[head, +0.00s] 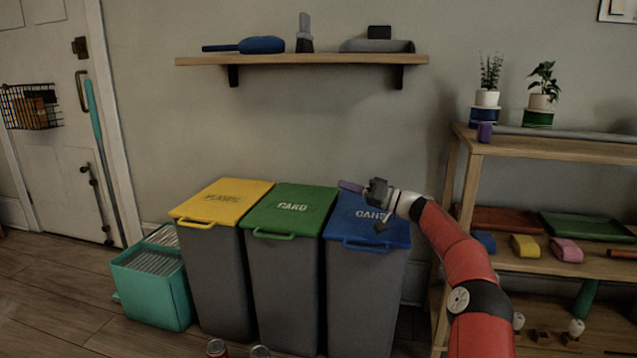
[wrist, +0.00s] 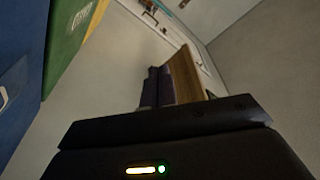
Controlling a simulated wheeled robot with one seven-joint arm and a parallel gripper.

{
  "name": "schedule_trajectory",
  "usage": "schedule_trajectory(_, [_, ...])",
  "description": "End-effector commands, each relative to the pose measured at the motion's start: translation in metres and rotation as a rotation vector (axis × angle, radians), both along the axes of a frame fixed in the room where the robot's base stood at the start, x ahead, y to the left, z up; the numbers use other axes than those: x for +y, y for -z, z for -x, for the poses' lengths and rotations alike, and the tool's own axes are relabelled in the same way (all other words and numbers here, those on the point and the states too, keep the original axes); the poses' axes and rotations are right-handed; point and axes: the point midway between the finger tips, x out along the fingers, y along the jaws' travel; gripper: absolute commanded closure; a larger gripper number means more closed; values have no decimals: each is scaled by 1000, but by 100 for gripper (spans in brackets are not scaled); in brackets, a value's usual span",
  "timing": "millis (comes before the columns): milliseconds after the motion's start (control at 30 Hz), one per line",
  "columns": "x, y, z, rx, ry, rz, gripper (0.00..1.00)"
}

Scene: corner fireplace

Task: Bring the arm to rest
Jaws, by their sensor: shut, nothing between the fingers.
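My gripper (head: 368,190) is at the end of my red arm, raised in front of the blue-lidded bin (head: 368,290) in the head view. It looks shut and holds nothing. A small purple piece (head: 350,186) shows beside its tip, over the edge between the green and blue lids; I cannot tell what it is.
Yellow (head: 222,200), green (head: 290,212) and blue (head: 366,220) bin lids stand in a row. A teal crate (head: 150,295) is at left. A wall shelf (head: 300,60) hangs above. A wooden shelving unit (head: 560,150) stands at right. Cans (head: 217,348) show at the bottom edge.

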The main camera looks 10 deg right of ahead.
Motion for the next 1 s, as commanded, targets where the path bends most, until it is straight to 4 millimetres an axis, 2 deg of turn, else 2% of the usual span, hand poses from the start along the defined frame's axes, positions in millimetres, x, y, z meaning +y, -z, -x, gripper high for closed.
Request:
schedule_trajectory(33, [30,-18,11,27,-39,61,100])
schedule_trajectory(100, [67,-29,30,89,-83,162,100])
schedule_trajectory(200, [113,-38,64,183,-121,322,100])
schedule_trajectory(300, [142,-42,103,271,-127,477,100])
schedule_trajectory(400, [158,-45,144,351,-104,624,100])
schedule_trajectory(533, [161,-48,202,442,-39,796,100])
schedule_trajectory(667, [148,-51,261,521,60,939,100])
schedule_trajectory(767, [131,-53,308,571,150,1026,100])
schedule_trajectory(1000, [76,-49,422,663,385,1148,100])
